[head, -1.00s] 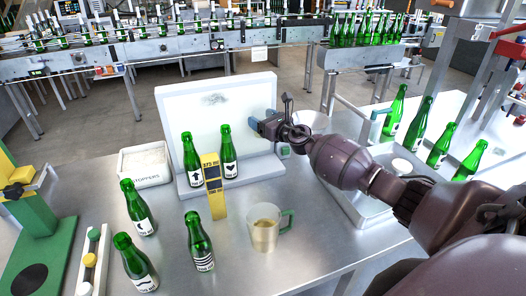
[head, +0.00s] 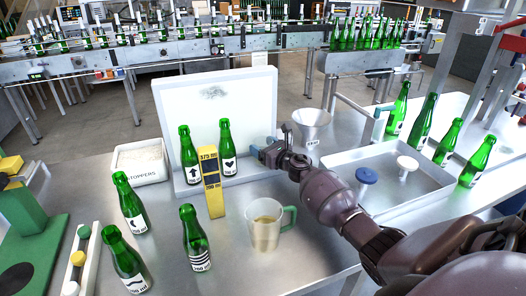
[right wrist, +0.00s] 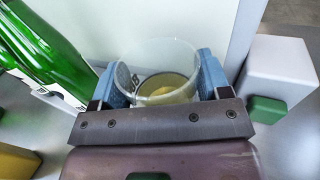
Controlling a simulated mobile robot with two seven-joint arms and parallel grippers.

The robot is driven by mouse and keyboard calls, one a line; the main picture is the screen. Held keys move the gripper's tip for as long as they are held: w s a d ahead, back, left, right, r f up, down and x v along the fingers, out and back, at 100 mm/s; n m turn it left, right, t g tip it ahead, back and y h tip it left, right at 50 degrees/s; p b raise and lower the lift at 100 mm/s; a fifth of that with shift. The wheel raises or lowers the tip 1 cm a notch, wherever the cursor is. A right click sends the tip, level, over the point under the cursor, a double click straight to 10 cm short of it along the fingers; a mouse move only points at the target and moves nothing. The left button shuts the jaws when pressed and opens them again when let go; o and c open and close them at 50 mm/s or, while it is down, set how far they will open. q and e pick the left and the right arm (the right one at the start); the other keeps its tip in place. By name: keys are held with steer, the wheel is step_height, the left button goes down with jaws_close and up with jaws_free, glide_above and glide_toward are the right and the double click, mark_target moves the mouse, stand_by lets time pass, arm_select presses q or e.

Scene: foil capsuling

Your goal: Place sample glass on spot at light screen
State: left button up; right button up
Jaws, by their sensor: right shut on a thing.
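The sample glass (right wrist: 160,72) is a clear tumbler with a little amber liquid at the bottom. My right gripper (right wrist: 157,78) is shut on it, with a blue finger on each side. In the head view my right gripper (head: 262,155) is low at the right end of the white light screen (head: 245,105), right of two green bottles (head: 190,163) (head: 228,160) on its base. The glass cannot be made out in the head view. Whether its bottom touches the base is unclear, and the spot is hidden. My left gripper is not in view.
A yellow gauge block (head: 211,185) and a jug (head: 263,232) of amber liquid stand in front of the screen. More bottles (head: 197,242) stand at the front left. A funnel (head: 311,122) and a tray (head: 340,158) are to the right. A bottle (right wrist: 45,45) is close left of the glass.

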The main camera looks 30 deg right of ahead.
steer(key=shift+f, duration=0.2)
steer(key=shift+f, duration=0.1)
steer(key=o, duration=1.1)
steer(key=shift+r, duration=0.25)
steer(key=s, duration=0.2)
steer(key=s+p, duration=0.1)
steer(key=s+d, duration=0.1)
steer(key=s, duration=0.1)
steer(key=shift+s+f+p, duration=0.1)
steer(key=shift+s+p, duration=0.2)
steer(key=shift+s, duration=0.9)
steer(key=shift+d, duration=0.1)
